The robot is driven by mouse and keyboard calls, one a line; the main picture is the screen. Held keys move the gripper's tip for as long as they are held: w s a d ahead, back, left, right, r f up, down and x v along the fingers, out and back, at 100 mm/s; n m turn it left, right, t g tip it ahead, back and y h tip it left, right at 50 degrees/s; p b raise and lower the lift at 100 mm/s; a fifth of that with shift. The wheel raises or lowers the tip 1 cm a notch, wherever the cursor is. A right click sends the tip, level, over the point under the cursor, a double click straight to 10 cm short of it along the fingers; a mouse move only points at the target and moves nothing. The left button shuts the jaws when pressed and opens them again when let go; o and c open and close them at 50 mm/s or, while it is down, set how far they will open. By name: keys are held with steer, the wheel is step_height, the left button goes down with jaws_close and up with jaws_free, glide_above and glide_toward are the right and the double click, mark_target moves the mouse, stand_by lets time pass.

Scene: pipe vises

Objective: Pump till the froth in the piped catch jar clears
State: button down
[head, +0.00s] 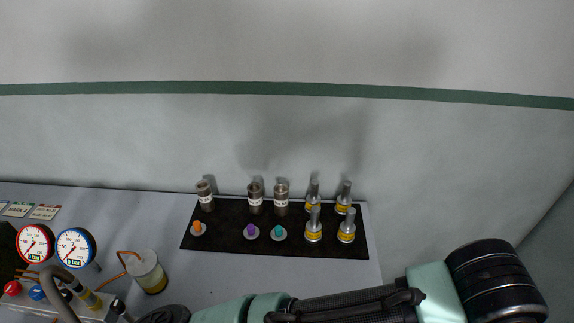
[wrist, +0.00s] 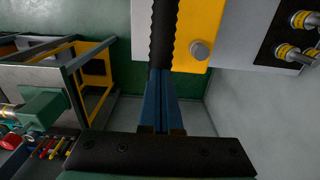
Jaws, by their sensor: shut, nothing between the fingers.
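The piped catch jar (head: 148,272) stands at the lower left in the head view, with a copper pipe running into its left side. Its upper part looks pale and its lower part yellow; I cannot tell whether the pale part is froth. No pump handle can be made out for certain. My gripper shows in the wrist view (wrist: 162,75) with its blue fingers together and empty. Its tips point at a black ribbed strip (wrist: 165,35) beside a yellow plate (wrist: 198,35); touching or apart, I cannot tell. The head view hides my gripper.
A red gauge (head: 35,243) and a blue gauge (head: 76,247) stand left of the jar, near a grey curved hose (head: 60,285). A black mat (head: 228,238) holds several metal fittings and coloured knobs. My arm crosses the bench's front. A yellow frame (wrist: 92,85) shows in the wrist view.

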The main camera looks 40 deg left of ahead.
steer(key=shift+w+d+f, duration=0.1)
steer(key=shift+d+f, duration=0.05)
steer(key=shift+f, duration=0.55)
steer(key=shift+w+d+f+b, duration=0.1)
steer(key=shift+f+b, duration=0.55)
steer(key=shift+f, duration=0.1)
steer(key=shift+w+d+f+b, duration=0.1)
steer(key=shift+d+f+b, duration=0.05)
steer(key=shift+f+b, duration=0.55)
steer(key=shift+w+d+f+b, duration=0.1)
steer(key=shift+f+b, duration=0.45)
steer(key=shift+f, duration=0.35)
steer(key=f+b, duration=0.3)
steer(key=f, duration=0.1)
steer(key=shift+w+d+f+b, duration=0.1)
steer(key=shift+d+f+b, duration=0.15)
steer(key=shift+b, duration=0.1)
